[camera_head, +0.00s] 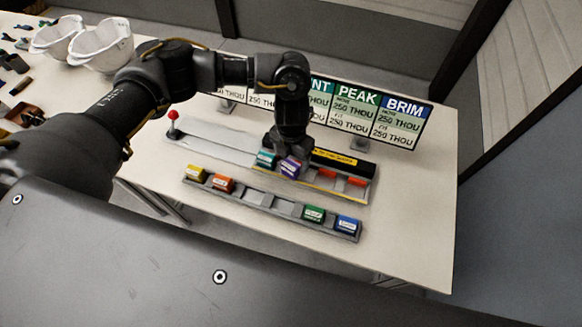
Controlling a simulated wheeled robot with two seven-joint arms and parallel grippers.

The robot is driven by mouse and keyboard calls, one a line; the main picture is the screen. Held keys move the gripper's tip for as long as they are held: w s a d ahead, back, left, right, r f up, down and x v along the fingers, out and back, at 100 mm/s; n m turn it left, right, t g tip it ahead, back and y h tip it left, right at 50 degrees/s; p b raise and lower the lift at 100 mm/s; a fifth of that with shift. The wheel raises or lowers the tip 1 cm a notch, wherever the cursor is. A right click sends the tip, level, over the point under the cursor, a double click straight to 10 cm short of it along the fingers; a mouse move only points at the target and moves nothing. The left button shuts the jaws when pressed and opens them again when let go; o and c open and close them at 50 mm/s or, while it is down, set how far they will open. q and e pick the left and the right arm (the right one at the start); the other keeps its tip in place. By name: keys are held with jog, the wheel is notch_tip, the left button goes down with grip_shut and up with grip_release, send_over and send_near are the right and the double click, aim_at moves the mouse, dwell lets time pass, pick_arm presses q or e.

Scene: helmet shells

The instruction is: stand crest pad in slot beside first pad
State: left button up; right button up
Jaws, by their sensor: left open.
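A purple pad (290,167), its label too small to read, stands slightly turned in the rear fixture (318,187), directly below my left gripper. A teal pad (266,158) stands close beside it on the left; I cannot tell whether the two touch. Which of them is the crest pad cannot be read. My left gripper (289,153) points down, open, right at the top of the purple pad; its fingertips are partly hidden. To the right the fixture shows red slot floors (355,182). My right gripper is out of view.
A front rack (257,199) holds yellow (195,173), orange (223,183), green (313,214) and blue (347,224) pads, with empty slots mid-rack. A red-knobbed lever (173,118) stands at the fixture's left end. A black bar (343,162) and a sign board (377,124) stand behind.

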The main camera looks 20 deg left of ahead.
aim_at(290, 165)
pick_arm(q)
jog(key=f, duration=0.4)
jog(key=shift+s+a+p, duration=0.15)
jog(key=shift+s+p, duration=0.1)
jog(key=shift+p, duration=0.15)
jog(key=shift+f, duration=0.55)
jog(key=shift+c, duration=0.4)
jog(key=c, duration=1.1)
jog(key=shift+o, duration=0.2)
jog(key=shift+r, duration=0.1)
